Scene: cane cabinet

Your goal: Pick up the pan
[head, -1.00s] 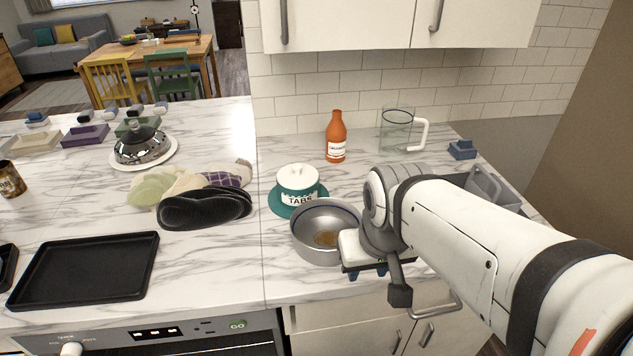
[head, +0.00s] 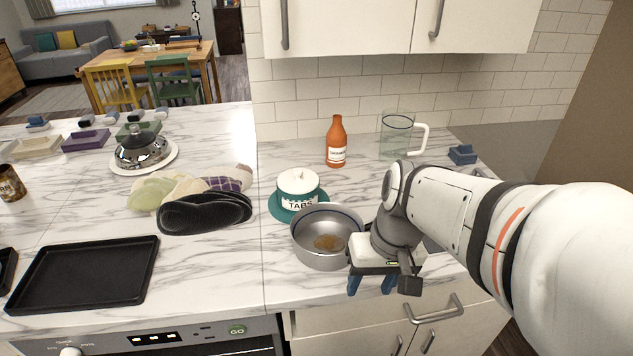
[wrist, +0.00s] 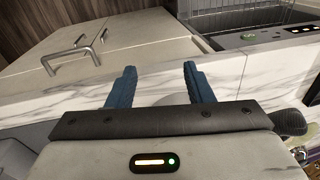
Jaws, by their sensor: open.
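The pan (head: 312,252) is a round silver vessel with a dark rim and a brown patch inside. It stands upright on the marble counter near the front edge. No handle of it shows; one may be hidden behind my gripper. My gripper (head: 370,285) is just right of the pan in the head view, with its blue fingers pointing down by the counter edge. In the wrist view my gripper (wrist: 160,70) is open, with nothing clearly held between the fingers. A pale rounded shape shows low between them, and I cannot tell what it is.
A white-lidded TABS pot (head: 298,186) on a teal saucer stands just behind the pan. An orange bottle (head: 336,142) and a glass jug (head: 397,135) stand farther back. A drawer handle (head: 434,308) juts out below the counter.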

